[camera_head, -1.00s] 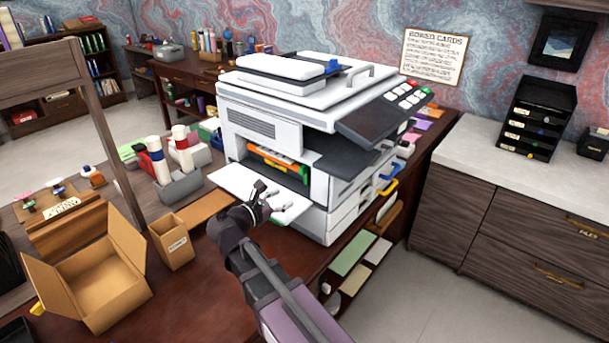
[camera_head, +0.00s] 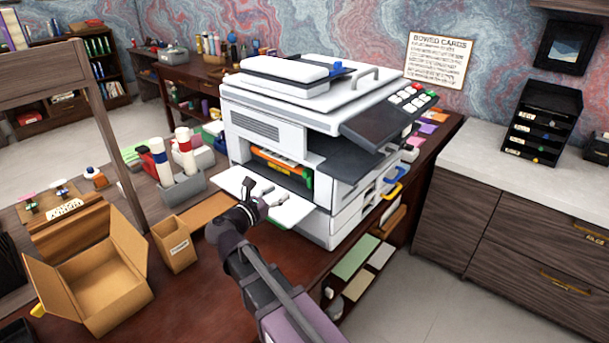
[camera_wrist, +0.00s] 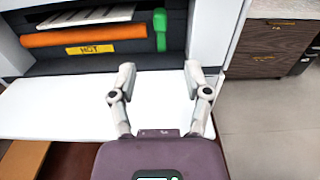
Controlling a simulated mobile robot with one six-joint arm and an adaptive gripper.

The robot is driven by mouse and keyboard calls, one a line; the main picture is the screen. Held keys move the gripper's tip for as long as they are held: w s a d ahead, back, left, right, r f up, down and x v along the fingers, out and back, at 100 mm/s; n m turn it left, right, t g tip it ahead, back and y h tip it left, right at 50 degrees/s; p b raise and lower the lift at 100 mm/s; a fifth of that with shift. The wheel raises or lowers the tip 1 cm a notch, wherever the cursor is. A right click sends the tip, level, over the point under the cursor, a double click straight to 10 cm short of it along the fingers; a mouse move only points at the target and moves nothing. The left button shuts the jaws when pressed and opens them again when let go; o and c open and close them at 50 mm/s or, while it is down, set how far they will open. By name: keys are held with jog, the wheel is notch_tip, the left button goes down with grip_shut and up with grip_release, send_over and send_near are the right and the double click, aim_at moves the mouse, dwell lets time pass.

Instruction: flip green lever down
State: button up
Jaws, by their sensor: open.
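The green lever (camera_wrist: 160,30) stands upright at the right end of an orange roller inside the printer's open front bay. In the head view the green lever (camera_head: 308,184) shows at the bay's right side. The white printer (camera_head: 275,133) stands on the desk with its front flap (camera_head: 290,212) folded down. My gripper (camera_head: 262,195) is over the flap, in front of the bay and short of the lever. In the wrist view my gripper (camera_wrist: 158,80) is open and empty, its fingers spread below the lever and apart from it.
The orange roller (camera_wrist: 80,37) has a yellow label (camera_wrist: 97,48) reading "HOT". The bay's right wall (camera_wrist: 212,35) is close beside the lever. An open cardboard box (camera_head: 90,275) and a small carton (camera_head: 174,243) stand left of my arm.

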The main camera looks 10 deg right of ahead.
aim_at(304, 175)
jog(key=x, duration=1.2)
jog(key=shift+d, duration=0.1)
grip_shut()
